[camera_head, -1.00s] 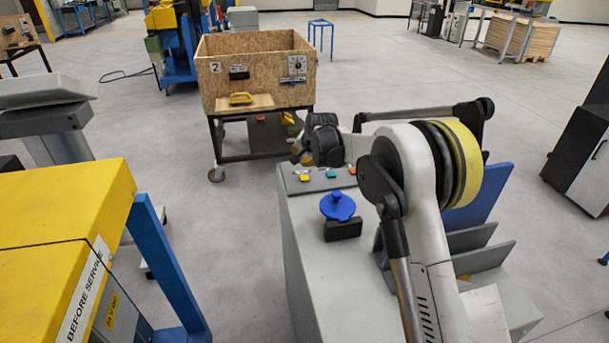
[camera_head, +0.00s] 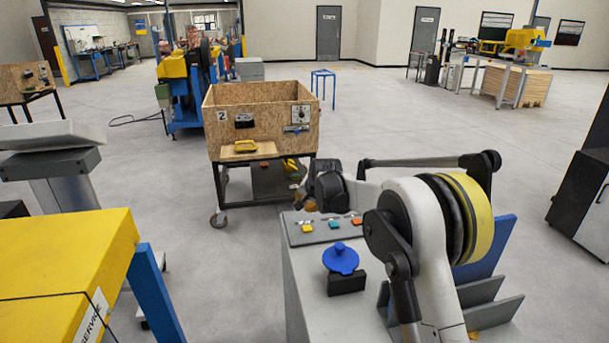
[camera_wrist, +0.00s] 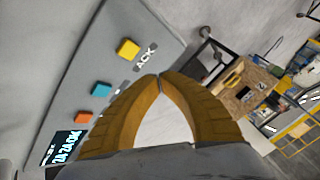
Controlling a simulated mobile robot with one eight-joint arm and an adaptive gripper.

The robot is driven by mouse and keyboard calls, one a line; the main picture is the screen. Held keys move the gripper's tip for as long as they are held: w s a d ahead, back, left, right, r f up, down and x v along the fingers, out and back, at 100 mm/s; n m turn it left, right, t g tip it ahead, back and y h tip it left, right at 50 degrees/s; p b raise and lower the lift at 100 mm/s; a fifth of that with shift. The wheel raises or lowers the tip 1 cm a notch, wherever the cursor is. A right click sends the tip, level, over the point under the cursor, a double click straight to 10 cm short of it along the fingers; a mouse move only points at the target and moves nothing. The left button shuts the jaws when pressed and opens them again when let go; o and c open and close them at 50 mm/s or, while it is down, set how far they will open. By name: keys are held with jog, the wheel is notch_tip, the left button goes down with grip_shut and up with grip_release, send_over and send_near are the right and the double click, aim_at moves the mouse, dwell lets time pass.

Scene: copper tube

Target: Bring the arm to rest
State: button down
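My arm (camera_head: 425,235) reaches over a grey console (camera_head: 315,290) in the head view. My gripper (camera_wrist: 160,76) shows in the wrist view with its two orange-brown fingers meeting at the tips. Nothing is visible between them. In the head view only a small part of the gripper shows beyond the black wrist, near the console's far edge. The console carries a yellow button (camera_wrist: 128,48) marked ACK, a teal button (camera_wrist: 102,90), an orange button (camera_wrist: 84,118) and a lit display (camera_wrist: 66,146). The fingertips appear beside the yellow button; contact cannot be told.
A blue knob (camera_head: 341,259) stands on the console. A wooden crate (camera_head: 262,118) on a wheeled cart is beyond it. A yellow-topped unit (camera_head: 65,265) is at left, a black cabinet (camera_head: 585,190) at right. Open floor (camera_head: 420,110) lies behind.

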jog(key=s+d+r+n, duration=0.1)
jog(key=s+d+r, duration=0.35)
jog(key=s, duration=0.35)
jog(key=s+d+r+n+h+b, duration=0.1)
jog(key=s+d+r, duration=0.2)
jog(key=s+r, duration=0.4)
jog(key=s+d+r+n, duration=0.1)
jog(key=s+d+r, duration=0.3)
jog(key=s, duration=0.6)
jog(key=s+d+f, duration=0.2)
jog(key=s, duration=0.6)
jog(key=s+d+f+n, duration=0.1)
jog(key=s+d+f, duration=0.1)
jog(key=s, duration=0.6)
jog(key=s+d+f+n+h, duration=0.1)
jog(key=s+d+f, duration=0.1)
jog(key=s, duration=0.6)
jog(key=shift+s+f+b, duration=0.4)
jog(key=shift+f+b, duration=0.05)
jog(key=shift+f, duration=0.3)
jog(key=shift+d, duration=0.1)
